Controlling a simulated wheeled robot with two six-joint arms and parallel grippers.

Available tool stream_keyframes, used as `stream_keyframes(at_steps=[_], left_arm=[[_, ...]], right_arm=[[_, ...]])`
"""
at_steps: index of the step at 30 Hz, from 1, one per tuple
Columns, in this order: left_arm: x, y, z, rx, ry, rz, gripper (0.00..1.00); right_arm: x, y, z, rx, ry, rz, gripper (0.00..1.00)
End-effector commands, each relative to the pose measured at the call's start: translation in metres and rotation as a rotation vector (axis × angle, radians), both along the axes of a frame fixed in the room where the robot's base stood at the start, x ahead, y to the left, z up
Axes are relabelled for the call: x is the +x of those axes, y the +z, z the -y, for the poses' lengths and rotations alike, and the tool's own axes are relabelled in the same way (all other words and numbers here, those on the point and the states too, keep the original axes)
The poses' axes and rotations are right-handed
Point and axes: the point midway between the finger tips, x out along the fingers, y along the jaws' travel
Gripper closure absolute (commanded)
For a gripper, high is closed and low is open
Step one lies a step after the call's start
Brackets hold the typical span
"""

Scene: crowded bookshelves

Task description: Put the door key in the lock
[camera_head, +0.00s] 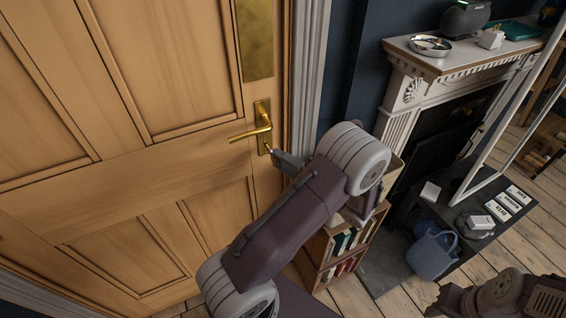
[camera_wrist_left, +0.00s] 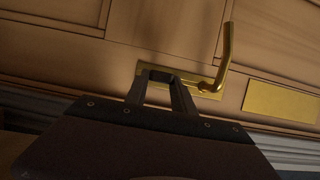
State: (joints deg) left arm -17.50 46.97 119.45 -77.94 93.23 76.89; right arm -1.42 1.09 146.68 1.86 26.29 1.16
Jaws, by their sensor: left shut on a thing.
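The wooden door (camera_head: 170,160) fills the left of the head view and looks closed. Its brass lever handle (camera_head: 250,132) sits on a narrow brass lock plate (camera_head: 264,116) near the right edge. The wrist view also shows the plate (camera_wrist_left: 207,92) and the handle (camera_wrist_left: 227,55). My left gripper (camera_head: 272,151) is at the lower end of the plate, below the handle. It is shut on the door key, of which only a tiny part shows at the fingertips. In the wrist view the fingers (camera_wrist_left: 160,72) overlap the plate's left end. The keyhole is hidden, so I cannot tell whether the key touches it.
A low bookcase (camera_head: 318,246) stands right of the door, partly behind my left arm. The white fireplace (camera_head: 400,120) carries a metal dish (camera_head: 431,46). A blue basket (camera_head: 432,252) is on the hearth. My right arm shows at the lower right, over bare floorboards.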

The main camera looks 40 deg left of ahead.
Motion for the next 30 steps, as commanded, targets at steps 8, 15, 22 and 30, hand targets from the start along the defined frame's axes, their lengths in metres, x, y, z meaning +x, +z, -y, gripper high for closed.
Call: stream_keyframes(at_steps=[8, 15, 22, 30], left_arm=[[0.003, 0.000, -0.006, 0.001, -0.001, 0.001, 1.00], [0.006, 0.000, -0.012, 0.000, 0.000, 0.001, 1.00], [0.009, 0.000, -0.017, 0.000, 0.000, 0.000, 1.00], [0.012, 0.000, -0.023, 0.000, -0.001, 0.000, 1.00]], right_arm=[[0.000, -0.001, 0.000, 0.000, 0.000, 0.000, 0.64], [0.000, -0.001, 0.000, 0.000, 0.000, 0.000, 0.64], [0.000, -0.002, 0.000, 0.000, 0.000, 0.000, 0.64], [0.000, -0.002, 0.000, 0.000, 0.000, 0.000, 0.64]])
